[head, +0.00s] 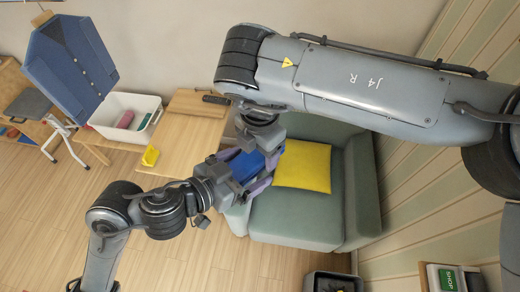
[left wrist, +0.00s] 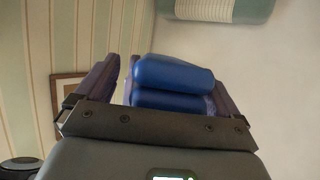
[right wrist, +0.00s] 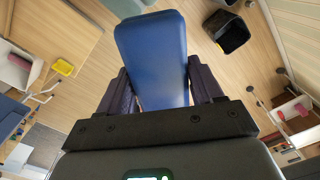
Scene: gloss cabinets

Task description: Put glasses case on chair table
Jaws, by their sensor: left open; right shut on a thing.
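The blue glasses case (head: 246,166) is held in the air between my two grippers, above the gap between the wooden table (head: 187,147) and the green armchair (head: 300,215). My right gripper (head: 262,172) is shut on it; the case (right wrist: 158,58) stands out between the fingers in the right wrist view. My left gripper (head: 228,168) is open close to the case. In the left wrist view the case (left wrist: 175,75) shows near the right finger, with a gap to the left finger. Whether the left fingers touch it I cannot tell.
A yellow cushion (head: 302,166) lies on the armchair. A dark bin (head: 332,282) stands on the floor. The table's front part looks clear.

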